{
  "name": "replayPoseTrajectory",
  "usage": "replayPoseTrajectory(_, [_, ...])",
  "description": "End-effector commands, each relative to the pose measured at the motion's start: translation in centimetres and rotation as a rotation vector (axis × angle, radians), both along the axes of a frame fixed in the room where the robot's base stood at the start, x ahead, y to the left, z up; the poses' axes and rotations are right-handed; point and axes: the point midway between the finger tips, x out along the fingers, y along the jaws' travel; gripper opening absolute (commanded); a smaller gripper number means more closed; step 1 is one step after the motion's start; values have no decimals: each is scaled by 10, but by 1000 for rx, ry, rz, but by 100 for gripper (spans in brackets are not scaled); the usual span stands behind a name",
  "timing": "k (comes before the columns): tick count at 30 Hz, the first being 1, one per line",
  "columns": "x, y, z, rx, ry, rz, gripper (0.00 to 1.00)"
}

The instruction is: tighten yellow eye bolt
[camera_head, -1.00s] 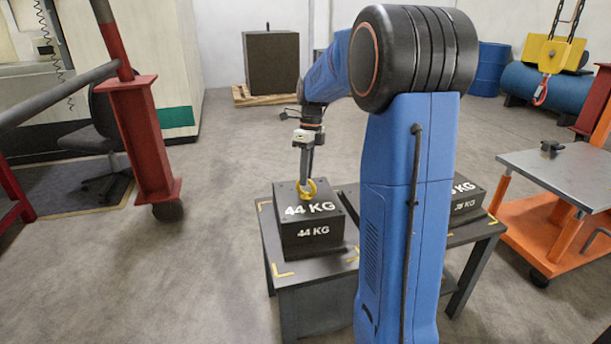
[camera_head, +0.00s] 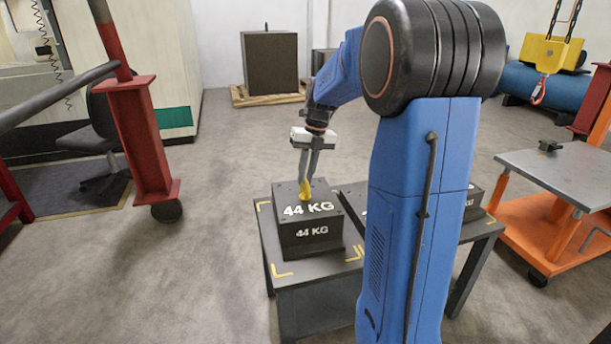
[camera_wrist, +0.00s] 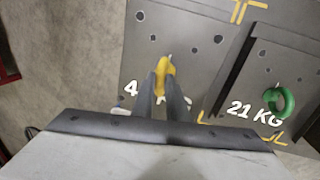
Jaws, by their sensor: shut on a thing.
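The yellow eye bolt (camera_head: 306,190) stands on top of the dark 44 KG block (camera_head: 318,230), near the middle of its top face. My gripper (camera_head: 307,180) points down over this block, with its fingers shut on the eye bolt's ring. In the wrist view the yellow eye bolt (camera_wrist: 163,72) shows between the two dark fingertips (camera_wrist: 162,90). The fingers hide part of the ring. The bolt's thread is hidden, and I cannot tell whether its collar touches the block.
The block stands on a dark table (camera_head: 310,295) with yellow corner marks. A second block, marked 21 KG, carries a green eye bolt (camera_wrist: 281,101) close by on the right. My arm hides part of it in the head view. An orange cart (camera_head: 560,235) stands further right.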

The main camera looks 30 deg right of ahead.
Motion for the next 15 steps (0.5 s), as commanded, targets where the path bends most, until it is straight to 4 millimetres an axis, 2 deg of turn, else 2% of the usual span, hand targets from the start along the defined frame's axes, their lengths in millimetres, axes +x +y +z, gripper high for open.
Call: replayPoseTrajectory(15, [1, -1, 2, -1, -3, -79, 0])
